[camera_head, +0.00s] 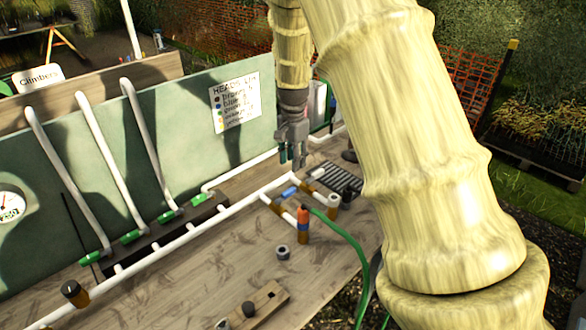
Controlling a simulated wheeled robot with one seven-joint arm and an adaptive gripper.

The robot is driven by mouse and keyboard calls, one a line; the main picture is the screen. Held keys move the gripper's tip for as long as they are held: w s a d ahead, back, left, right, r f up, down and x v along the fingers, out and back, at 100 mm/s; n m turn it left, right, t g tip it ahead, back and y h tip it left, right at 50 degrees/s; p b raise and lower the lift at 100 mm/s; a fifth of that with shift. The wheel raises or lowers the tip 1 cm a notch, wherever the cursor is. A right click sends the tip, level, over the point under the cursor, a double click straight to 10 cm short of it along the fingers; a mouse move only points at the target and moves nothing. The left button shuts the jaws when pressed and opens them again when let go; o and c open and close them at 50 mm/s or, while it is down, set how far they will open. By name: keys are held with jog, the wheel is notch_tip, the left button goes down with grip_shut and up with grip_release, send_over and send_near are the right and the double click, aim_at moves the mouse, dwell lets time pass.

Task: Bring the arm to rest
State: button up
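My arm (405,150) is cream-coloured with ringed, bamboo-like joints and fills the right half of the view. Its far part hangs down at the top middle and ends in my grey gripper (292,160). The gripper points downward above the far end of the wooden bench (215,280), in front of the green back panel (180,120). Its two fingers look apart, with nothing visible between them. It appears above the white pipes, though the exact height cannot be told.
White pipework (170,245) with green fittings runs along the bench. An orange-and-blue fitting (303,225) stands near a green hose (355,250). A black grate (335,178) lies behind. A small wooden block (262,302) with dark pieces is at the front. The left front bench is mostly clear.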

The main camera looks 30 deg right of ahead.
jog(key=shift+r, duration=0.4)
